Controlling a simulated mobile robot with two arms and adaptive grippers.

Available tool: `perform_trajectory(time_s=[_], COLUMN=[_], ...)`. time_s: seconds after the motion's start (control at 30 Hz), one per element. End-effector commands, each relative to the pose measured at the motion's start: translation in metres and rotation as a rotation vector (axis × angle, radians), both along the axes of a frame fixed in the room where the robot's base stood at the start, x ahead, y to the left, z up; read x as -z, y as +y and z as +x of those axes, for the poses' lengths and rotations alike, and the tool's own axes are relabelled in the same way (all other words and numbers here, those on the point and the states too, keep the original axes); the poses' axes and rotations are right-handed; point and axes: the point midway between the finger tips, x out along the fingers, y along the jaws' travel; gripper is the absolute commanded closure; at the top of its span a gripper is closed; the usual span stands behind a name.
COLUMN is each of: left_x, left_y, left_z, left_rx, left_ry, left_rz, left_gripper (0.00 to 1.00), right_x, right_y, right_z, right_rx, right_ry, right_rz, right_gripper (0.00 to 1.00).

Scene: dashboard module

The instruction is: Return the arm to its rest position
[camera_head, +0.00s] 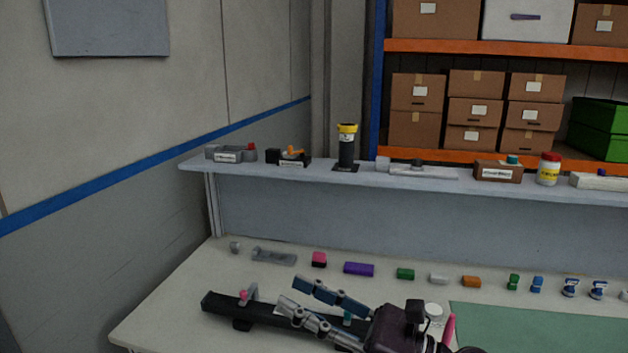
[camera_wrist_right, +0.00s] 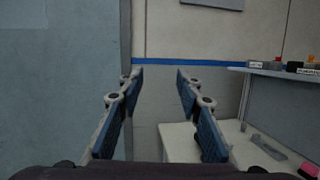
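My right gripper (camera_head: 289,293) is over the left part of the workbench, with its blue-padded fingers pointing left. In the right wrist view its two fingers (camera_wrist_right: 160,72) stand apart with nothing between them. A long black bar-shaped module (camera_head: 222,303) lies on the bench below and beside the gripper. A small pink part shows on it at its left. The gripper and wrist hide part of the module's right side. My left gripper is not in view.
A row of small coloured parts, including a purple block (camera_head: 359,269), lies along the back of the white workbench (camera_head: 165,313). A raised shelf (camera_head: 330,174) behind holds bins and bottles. A green mat (camera_head: 540,330) lies at right. The wall is at left.

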Motion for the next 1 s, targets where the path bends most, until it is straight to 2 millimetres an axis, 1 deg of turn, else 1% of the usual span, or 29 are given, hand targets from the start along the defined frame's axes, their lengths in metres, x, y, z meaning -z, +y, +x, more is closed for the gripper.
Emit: perform_trajectory(time_s=[0.03, 0.07, 0.1, 0.17, 0.2, 0.23, 0.27, 0.3, 0.37, 0.4, 0.47, 0.5, 0.57, 0.6, 0.67, 0.7, 0.77, 0.8, 0.87, 0.9, 0.93, 0.97, 1.0], left_x=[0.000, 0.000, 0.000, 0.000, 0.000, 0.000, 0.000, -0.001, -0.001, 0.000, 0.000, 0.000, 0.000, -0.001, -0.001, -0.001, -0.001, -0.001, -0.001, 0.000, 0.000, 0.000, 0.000], left_y=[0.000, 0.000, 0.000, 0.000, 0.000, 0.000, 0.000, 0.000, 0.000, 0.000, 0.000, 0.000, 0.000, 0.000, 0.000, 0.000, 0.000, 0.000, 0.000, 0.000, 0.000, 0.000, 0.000], left_z=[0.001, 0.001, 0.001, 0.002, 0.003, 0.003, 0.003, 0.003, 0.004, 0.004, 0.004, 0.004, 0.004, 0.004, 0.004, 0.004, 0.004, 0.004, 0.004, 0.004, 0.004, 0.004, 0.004], left_rx=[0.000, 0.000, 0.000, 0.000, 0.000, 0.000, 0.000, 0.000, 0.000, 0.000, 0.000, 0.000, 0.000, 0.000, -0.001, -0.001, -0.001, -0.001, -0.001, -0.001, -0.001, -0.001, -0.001], left_ry=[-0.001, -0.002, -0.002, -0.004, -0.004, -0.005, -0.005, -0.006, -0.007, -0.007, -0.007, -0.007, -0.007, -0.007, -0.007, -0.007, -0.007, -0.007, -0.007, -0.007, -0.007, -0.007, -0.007], left_rz=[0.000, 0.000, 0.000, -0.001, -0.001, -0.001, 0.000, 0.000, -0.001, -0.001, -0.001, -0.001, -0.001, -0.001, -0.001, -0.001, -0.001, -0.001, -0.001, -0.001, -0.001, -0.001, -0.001], left_gripper=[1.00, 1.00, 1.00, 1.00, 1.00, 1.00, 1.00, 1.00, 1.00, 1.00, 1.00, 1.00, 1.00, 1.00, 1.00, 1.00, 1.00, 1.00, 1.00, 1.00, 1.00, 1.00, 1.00], right_x=[-0.011, -0.016, -0.020, -0.020, -0.015, -0.009, -0.002, 0.012, 0.038, 0.058, 0.093, 0.119, 0.159, 0.185, 0.223, 0.246, 0.275, 0.291, 0.312, 0.323, 0.330, 0.336, 0.344], right_y=[-0.011, -0.020, -0.034, -0.058, -0.075, -0.088, -0.102, -0.121, -0.147, -0.164, -0.187, -0.200, -0.217, -0.226, -0.234, -0.238, -0.241, -0.241, -0.240, -0.239, -0.237, -0.236, -0.234], right_z=[0.007, 0.012, 0.020, 0.032, 0.040, 0.045, 0.050, 0.055, 0.059, 0.058, 0.053, 0.046, 0.030, 0.016, -0.009, -0.028, -0.056, -0.075, -0.103, -0.120, -0.134, -0.145, -0.162], right_rx=[0.046, 0.074, 0.113, 0.169, 0.209, 0.238, 0.268, 0.311, 0.376, 0.421, 0.496, 0.548, 0.634, 0.694, 0.789, 0.855, 0.951, 1.012, 1.106, 1.162, -1.171, -1.174, -1.177], right_ry=[0.115, 0.184, 0.276, 0.421, 0.518, 0.590, 0.663, 0.762, 0.908, 1.002, 1.143, 1.237, 1.370, 1.449, 1.564, 1.632, 1.718, 1.767, 1.827, 1.861, -1.826, -1.788, -1.738], right_rz=[0.144, 0.228, 0.339, 0.507, 0.619, 0.700, 0.783, 0.894, 1.057, 1.164, 1.324, 1.431, 1.587, 1.685, 1.826, 1.915, 2.030, 2.098, 2.186, 2.237, -2.205, -2.167, -2.115], right_gripper=[0.67, 0.67, 0.67, 0.67, 0.67, 0.67, 0.67, 0.67, 0.67, 0.67, 0.67, 0.67, 0.67, 0.67, 0.67, 0.67, 0.67, 0.67, 0.67, 0.67, 0.67, 0.67, 0.67])
